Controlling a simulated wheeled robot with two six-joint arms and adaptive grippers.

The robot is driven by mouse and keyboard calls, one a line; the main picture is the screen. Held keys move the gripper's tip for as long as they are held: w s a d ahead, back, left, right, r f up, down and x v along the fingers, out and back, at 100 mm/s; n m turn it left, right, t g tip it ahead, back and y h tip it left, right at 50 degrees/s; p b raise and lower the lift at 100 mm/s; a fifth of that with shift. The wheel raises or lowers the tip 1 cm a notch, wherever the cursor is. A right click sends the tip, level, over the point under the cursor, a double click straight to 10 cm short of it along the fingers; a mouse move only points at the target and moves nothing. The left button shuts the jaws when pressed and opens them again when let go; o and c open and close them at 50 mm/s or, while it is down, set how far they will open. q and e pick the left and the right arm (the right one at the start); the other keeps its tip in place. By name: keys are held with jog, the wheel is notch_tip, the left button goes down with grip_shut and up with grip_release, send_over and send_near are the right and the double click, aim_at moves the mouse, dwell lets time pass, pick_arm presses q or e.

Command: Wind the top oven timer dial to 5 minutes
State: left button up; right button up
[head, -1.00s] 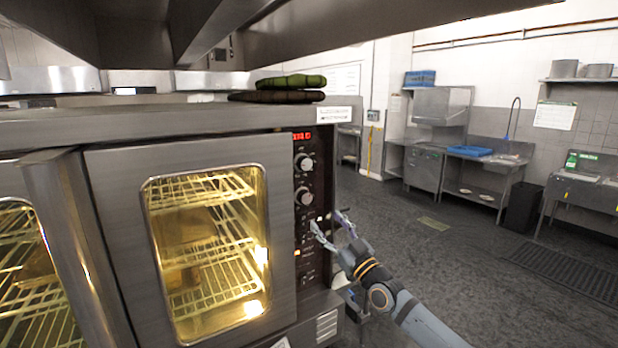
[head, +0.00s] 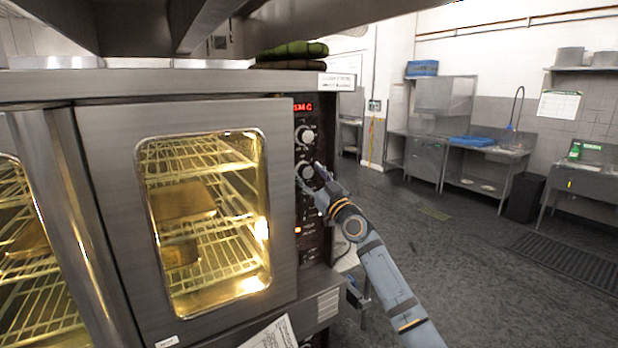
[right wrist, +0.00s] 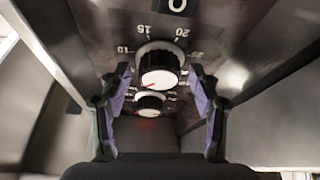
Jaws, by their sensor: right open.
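The oven's dark control panel (head: 310,215) carries two round knobs, an upper dial (head: 305,134) and a lower dial (head: 305,171). My right gripper (head: 313,187) is open at the lower dial. In the right wrist view a black-and-white dial (right wrist: 160,66) with a numbered scale, including 10, 15 and 20, sits between and beyond the open fingers (right wrist: 160,85) of that gripper. The fingers appear apart from it. A second dial (right wrist: 149,103) shows smaller behind it. I cannot read the exact setting. My left gripper is not in view.
The lit oven door (head: 215,110) is shut, left of the panel. A red display (head: 303,107) glows above the dials. Folded green cloths (head: 293,49) lie on the oven top. Open floor (head: 480,270) lies to the right, with sinks and benches beyond.

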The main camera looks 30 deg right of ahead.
jog(key=shift+s, duration=0.1)
jog(key=c, duration=1.2)
jog(key=shift+o, duration=0.2)
jog(key=shift+r+m, duration=0.1)
jog(key=shift+m, duration=0.3)
